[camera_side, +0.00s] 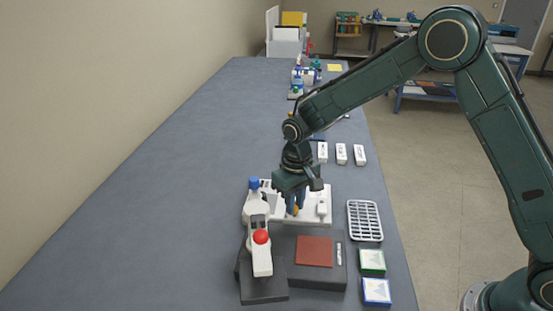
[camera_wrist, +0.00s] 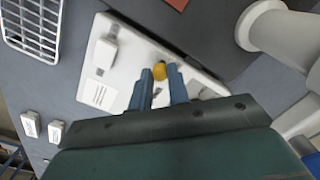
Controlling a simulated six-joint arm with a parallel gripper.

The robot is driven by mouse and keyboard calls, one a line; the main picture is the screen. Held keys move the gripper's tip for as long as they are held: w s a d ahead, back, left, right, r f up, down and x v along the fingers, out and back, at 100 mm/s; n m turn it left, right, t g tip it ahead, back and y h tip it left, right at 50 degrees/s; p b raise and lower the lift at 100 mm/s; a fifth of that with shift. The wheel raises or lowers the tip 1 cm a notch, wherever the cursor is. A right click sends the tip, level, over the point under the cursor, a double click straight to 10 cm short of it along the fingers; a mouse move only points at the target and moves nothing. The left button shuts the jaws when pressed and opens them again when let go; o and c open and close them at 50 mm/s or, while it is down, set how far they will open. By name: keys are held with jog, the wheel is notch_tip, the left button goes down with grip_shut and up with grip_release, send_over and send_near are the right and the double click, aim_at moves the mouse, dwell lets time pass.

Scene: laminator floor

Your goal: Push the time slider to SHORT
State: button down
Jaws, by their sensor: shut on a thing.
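A white control panel (camera_side: 312,221) lies flat on the bench, and it fills the middle of the wrist view (camera_wrist: 127,65). A small orange-yellow knob (camera_wrist: 159,71) stands on it, and it also shows in the side view (camera_side: 296,211). I take this knob to be the time slider's; no SHORT marking is readable. My gripper (camera_wrist: 161,76) points down at the panel with its two blue fingers shut on the knob, one on each side. In the side view my gripper (camera_side: 294,205) partly covers the panel. The slider's track is mostly hidden.
A raised white block (camera_wrist: 105,51) sits on the panel beside the knob. A white press with a red ball (camera_side: 261,237) stands close on the left. A dark base with a red-brown pad (camera_side: 314,251) and a white rack (camera_side: 365,221) are nearby. Bench at left is clear.

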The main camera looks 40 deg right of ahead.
jog(key=shift+s+a, duration=0.2)
jog(key=shift+a, duration=0.05)
jog(key=c, duration=1.3)
grip_release()
jog(key=shift+d, duration=0.1)
jog(key=shift+w+r, duration=0.1)
jog(key=shift+r, duration=6.85)
